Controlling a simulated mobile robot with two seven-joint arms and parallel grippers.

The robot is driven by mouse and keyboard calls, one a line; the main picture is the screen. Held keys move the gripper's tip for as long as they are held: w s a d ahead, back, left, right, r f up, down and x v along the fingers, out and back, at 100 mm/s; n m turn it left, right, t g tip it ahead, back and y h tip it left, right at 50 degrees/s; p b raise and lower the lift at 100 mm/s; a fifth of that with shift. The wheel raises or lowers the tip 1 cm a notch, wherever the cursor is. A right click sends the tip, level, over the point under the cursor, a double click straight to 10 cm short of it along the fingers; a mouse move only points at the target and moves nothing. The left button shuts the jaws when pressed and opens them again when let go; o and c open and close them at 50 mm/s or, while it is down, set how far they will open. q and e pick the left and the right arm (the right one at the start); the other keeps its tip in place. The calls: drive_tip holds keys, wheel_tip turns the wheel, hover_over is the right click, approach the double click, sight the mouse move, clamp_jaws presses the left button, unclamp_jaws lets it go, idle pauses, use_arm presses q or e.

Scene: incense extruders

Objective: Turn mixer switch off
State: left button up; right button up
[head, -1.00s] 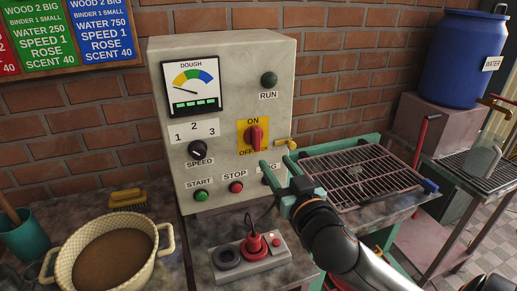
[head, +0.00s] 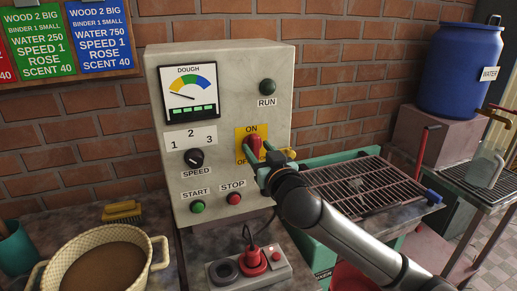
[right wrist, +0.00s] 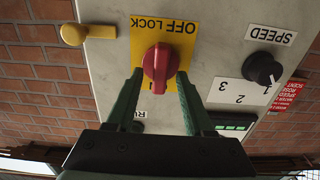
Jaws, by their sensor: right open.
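The mixer switch is a red rotary knob (head: 253,146) on a yellow plate (head: 241,133) marked ON at the top and OFF at the bottom, on the grey control box (head: 225,80). In the right wrist view the red knob (right wrist: 160,64) is upright on the plate and lies between and just beyond the fingertips. My right gripper (head: 257,153) is open, with green fingers in front of the knob; it also shows in the right wrist view (right wrist: 158,80). I cannot tell whether a finger touches the knob. My left gripper is not in view.
A yellow knob (right wrist: 73,34) sticks out beside the plate. The speed knob (head: 194,158), start button (head: 197,207) and stop button (head: 234,199) are on the same box. A red plug (head: 252,258) sits below. A metal rack (head: 365,182) is at the right.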

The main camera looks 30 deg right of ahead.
clamp_jaws()
idle(0.5)
